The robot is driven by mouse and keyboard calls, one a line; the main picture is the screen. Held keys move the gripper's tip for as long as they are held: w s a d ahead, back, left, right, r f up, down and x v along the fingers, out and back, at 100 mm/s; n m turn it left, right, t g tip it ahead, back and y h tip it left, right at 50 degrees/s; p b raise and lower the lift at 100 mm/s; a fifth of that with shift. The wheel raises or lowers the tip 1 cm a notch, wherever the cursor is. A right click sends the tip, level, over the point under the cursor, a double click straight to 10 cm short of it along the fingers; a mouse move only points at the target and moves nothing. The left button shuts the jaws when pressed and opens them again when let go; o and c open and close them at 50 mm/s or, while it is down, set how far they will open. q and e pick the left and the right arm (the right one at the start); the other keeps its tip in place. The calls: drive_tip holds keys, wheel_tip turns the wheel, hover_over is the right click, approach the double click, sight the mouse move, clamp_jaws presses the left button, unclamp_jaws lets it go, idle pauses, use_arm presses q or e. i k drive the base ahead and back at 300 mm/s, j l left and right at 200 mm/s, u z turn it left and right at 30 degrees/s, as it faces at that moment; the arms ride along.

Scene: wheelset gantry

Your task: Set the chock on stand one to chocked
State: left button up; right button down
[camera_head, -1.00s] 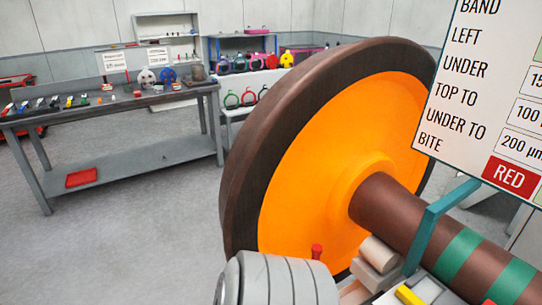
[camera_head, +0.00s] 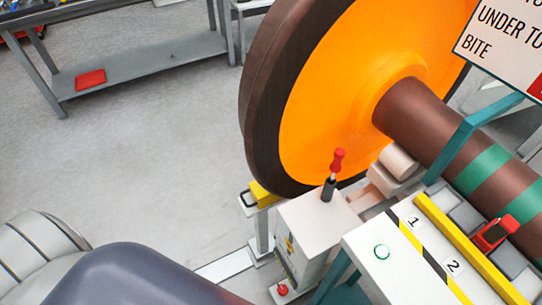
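An orange wheel (camera_head: 335,95) with a dark brown rim sits on a brown axle (camera_head: 425,115). Beside its lower edge is a pale box (camera_head: 308,222) with an upright red-knobbed lever (camera_head: 335,172). A yellow block (camera_head: 263,195) on a small post lies close under the rim. I cannot tell which of these parts is the chock. A pale panel in front bears the numbers 1 (camera_head: 411,222) and 2 (camera_head: 453,266). My own grey arm links fill the lower left; neither gripper shows.
A yellow bar (camera_head: 470,248) and a red part (camera_head: 492,235) are by the axle. A teal post (camera_head: 465,140) and sign (camera_head: 505,45) stand at right. A workbench is at upper left; the floor between is clear.

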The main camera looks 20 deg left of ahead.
sight(262, 198)
drive_tip(key=u, duration=1)
